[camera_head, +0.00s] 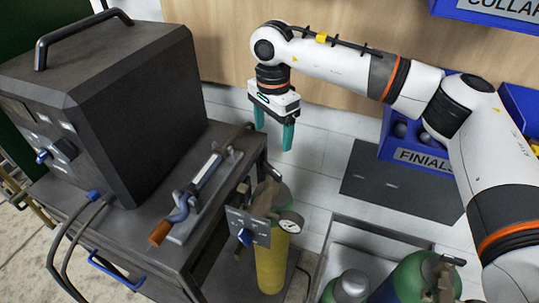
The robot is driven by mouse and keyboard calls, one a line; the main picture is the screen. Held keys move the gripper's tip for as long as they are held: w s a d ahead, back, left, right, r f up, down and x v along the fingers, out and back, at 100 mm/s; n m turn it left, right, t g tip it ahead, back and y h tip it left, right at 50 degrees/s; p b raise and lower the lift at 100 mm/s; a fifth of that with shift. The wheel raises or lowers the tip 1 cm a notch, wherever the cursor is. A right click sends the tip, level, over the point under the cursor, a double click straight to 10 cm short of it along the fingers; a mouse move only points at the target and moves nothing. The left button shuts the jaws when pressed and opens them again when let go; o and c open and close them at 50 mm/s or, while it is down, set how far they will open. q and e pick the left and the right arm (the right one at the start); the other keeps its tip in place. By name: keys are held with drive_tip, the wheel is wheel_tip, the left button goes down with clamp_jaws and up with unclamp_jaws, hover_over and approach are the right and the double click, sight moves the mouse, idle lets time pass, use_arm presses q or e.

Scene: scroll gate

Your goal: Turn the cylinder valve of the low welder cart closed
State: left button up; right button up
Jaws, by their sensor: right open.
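The low welder cart (108,236) stands at the left, with a dark welder box on its top. A yellow gas cylinder with a green shoulder (271,262) stands at the cart's right side. A grey plate with a blue knob (245,237) and a round white gauge (291,222) sit at the cylinder's top. The cylinder valve is partly hidden behind this brownish fitting, and I cannot tell how far it is turned. My right gripper (273,134) is open and empty, with teal fingers pointing down, above and behind the cylinder. My left gripper is not in view.
A clamp tool with an orange tip (160,232) lies on the cart top. Green cylinders (412,280) stand in a frame at the lower right. Blue bins, one marked FINIALS (424,158), and a dark panel (402,183) lie at the right. Pale floor is clear behind the yellow cylinder.

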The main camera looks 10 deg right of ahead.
sight(273, 169)
drive_tip(key=shift+s+f+p, duration=0.4)
drive_tip(key=shift+s+f, duration=0.5)
drive_tip(key=shift+f, duration=0.3)
wheel_tip(273, 169, down, 2)
drive_tip(key=f, duration=0.1)
drive_tip(key=w+f+p, duration=0.1)
drive_tip(key=f, duration=0.1)
drive_tip(key=shift+f, duration=0.25)
wheel_tip(273, 169, down, 2)
drive_tip(key=shift+f+p, duration=0.1)
drive_tip(key=shift+p, duration=0.3)
drive_tip(key=shift+s+f, duration=0.1)
drive_tip(key=shift+f, duration=0.35)
drive_tip(key=shift+c, duration=0.2)
drive_tip(key=shift+a, duration=0.1)
drive_tip(key=c, duration=1)
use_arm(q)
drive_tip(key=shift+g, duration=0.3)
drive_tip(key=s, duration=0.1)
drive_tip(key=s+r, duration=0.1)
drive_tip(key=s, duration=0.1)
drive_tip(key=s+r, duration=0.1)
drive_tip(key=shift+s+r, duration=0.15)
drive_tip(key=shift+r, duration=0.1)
use_arm(e)
drive_tip(key=shift+o, duration=0.2)
